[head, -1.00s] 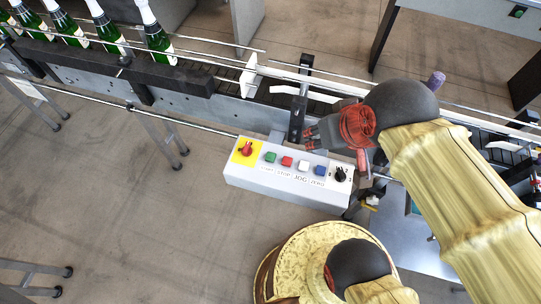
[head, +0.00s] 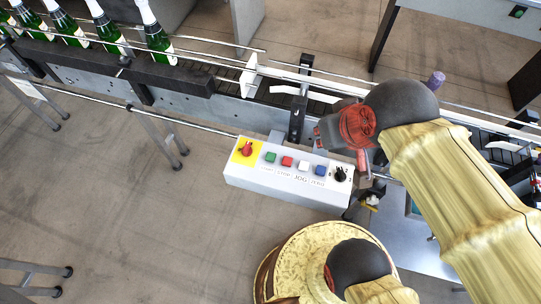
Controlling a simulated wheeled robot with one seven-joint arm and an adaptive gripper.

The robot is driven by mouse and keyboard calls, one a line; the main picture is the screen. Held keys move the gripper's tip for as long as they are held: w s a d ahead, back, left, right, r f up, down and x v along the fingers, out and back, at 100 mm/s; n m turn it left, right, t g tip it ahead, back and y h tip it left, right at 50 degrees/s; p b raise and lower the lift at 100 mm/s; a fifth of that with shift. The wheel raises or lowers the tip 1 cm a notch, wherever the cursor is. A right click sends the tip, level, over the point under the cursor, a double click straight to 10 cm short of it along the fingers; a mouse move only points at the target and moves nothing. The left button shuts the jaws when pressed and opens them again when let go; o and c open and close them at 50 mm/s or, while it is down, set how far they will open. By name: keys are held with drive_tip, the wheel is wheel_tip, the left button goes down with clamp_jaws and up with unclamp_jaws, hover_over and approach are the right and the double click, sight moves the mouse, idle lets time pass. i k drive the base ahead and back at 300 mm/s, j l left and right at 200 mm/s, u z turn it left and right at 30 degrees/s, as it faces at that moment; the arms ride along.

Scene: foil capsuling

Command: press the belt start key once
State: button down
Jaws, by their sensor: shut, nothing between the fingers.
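A white control box (head: 285,188) beside the conveyor has a row of keys on its sloping top. The green key (head: 270,157) is second from the left, with a small label below it that is too small to read surely. Right of it are a red key (head: 287,161), a white key (head: 303,166) and a blue key (head: 320,170). My gripper (head: 319,137) is shut and empty, behind and above the right part of the box. It is apart from the green key, up and to the right of it. My wrist partly hides the fingers.
A red emergency knob on a yellow plate (head: 246,150) sits left of the green key, and a black rotary knob (head: 340,174) at the right end. The conveyor (head: 230,100) with guide rails runs behind. Green bottles (head: 157,38) stand at upper left. Open floor lies in front.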

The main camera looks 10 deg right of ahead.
sight(270, 157)
drive_tip(key=k+j, duration=0.1)
drive_tip(key=j, duration=0.85)
drive_tip(key=k+j, duration=0.1)
drive_tip(key=j, duration=0.85)
drive_tip(key=u, duration=0.05)
